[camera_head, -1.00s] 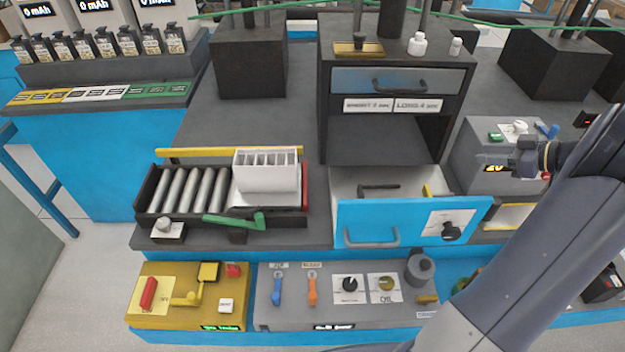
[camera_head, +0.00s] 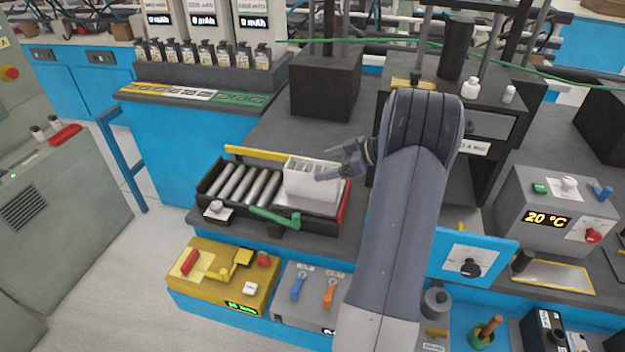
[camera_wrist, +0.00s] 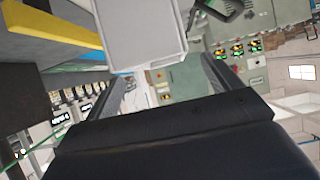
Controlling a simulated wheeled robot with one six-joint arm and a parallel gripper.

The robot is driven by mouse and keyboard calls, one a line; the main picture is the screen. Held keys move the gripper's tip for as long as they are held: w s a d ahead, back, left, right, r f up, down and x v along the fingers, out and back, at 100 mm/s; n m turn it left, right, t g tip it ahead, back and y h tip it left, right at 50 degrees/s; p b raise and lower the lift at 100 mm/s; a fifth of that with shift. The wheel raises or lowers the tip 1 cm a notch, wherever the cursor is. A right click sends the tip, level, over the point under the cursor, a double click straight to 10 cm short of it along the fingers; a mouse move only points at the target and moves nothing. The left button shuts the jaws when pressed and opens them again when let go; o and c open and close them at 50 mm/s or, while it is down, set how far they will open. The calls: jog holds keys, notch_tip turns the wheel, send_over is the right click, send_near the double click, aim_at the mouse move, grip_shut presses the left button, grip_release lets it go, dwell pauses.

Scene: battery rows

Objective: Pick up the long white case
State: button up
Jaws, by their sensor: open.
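The long white case (camera_head: 311,190) stands on the right end of the roller tray (camera_head: 213,190), with slots open along its top. Its pale grey-white face fills the top middle of the wrist view (camera_wrist: 140,35). My gripper (camera_head: 330,172) is beside the case's right upper part in the head view and covers some of it. In the wrist view my gripper's two fingers (camera_wrist: 166,72) are spread apart, with the near edge of the case between them in the picture. Nothing is held. Whether a finger touches the case cannot be told.
A yellow bar (camera_head: 265,154) runs behind the roller tray, and a green handle (camera_head: 273,216) is at its front. A blue-fronted drawer (camera_head: 470,262) stands open to the right. A yellow control box (camera_head: 222,276) is below in front.

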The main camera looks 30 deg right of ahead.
aim_at(307, 168)
jog(key=shift+w+a+f+p, duration=0.1)
jog(key=shift+w+a+p, duration=0.15)
jog(key=shift+a+p, duration=0.05)
jog(key=p+x, duration=0.2)
jog(key=x, duration=0.2)
jog(key=shift+w+f, duration=0.2)
jog(key=shift+c, duration=0.5)
jog(key=c, duration=1.2)
